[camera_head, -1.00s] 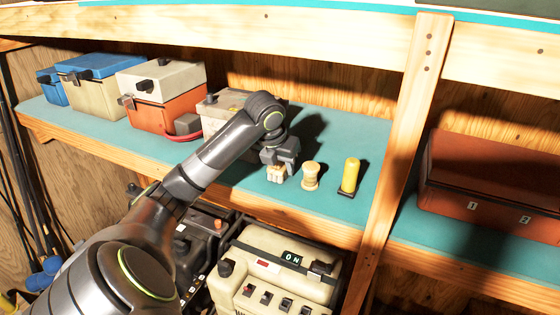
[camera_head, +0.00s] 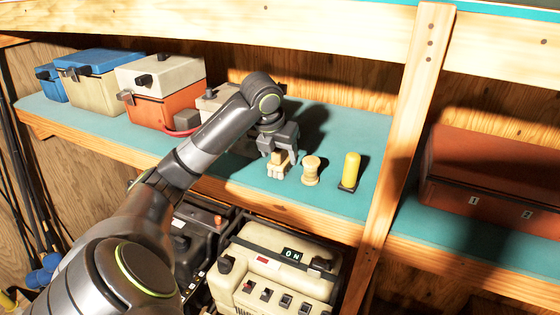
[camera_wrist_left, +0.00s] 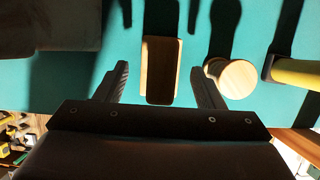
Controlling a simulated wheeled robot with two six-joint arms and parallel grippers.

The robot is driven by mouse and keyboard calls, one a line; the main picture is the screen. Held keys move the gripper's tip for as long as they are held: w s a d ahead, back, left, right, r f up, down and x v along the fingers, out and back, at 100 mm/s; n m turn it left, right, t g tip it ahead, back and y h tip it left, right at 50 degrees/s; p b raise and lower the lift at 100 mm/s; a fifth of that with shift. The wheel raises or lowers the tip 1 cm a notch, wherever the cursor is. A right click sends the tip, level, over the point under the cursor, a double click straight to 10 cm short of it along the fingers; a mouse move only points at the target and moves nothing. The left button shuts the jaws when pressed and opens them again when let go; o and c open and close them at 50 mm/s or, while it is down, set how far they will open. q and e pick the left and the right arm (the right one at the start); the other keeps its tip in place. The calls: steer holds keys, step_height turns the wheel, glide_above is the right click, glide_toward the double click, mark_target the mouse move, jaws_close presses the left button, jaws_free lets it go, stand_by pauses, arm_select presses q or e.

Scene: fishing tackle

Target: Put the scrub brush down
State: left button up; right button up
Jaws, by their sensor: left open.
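The scrub brush (camera_head: 279,167), a small tan wooden block with a paler lower part, stands on the teal shelf (camera_head: 340,207). My left gripper (camera_head: 280,152) is just above and around it with its jaws open. In the left wrist view the brush (camera_wrist_left: 162,72) lies between the two spread fingers, with a visible gap on each side. Part of its top is in dark shadow there. My right gripper is in neither view.
A turned wooden knob-like piece (camera_head: 311,170) stands close right of the brush, and a yellow cylinder on a dark base (camera_head: 350,171) stands beyond it. Tackle boxes (camera_head: 160,90) line the shelf at left. A wooden post (camera_head: 402,125) rises at right.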

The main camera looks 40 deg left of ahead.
mark_target(275, 166)
arm_select(q)
steer(key=v, duration=0.4)
steer(key=shift+s+r, duration=0.15)
steer(key=shift+r, duration=0.15)
steer(key=shift+s+f, duration=0.1)
steer(key=shift+f, duration=0.05)
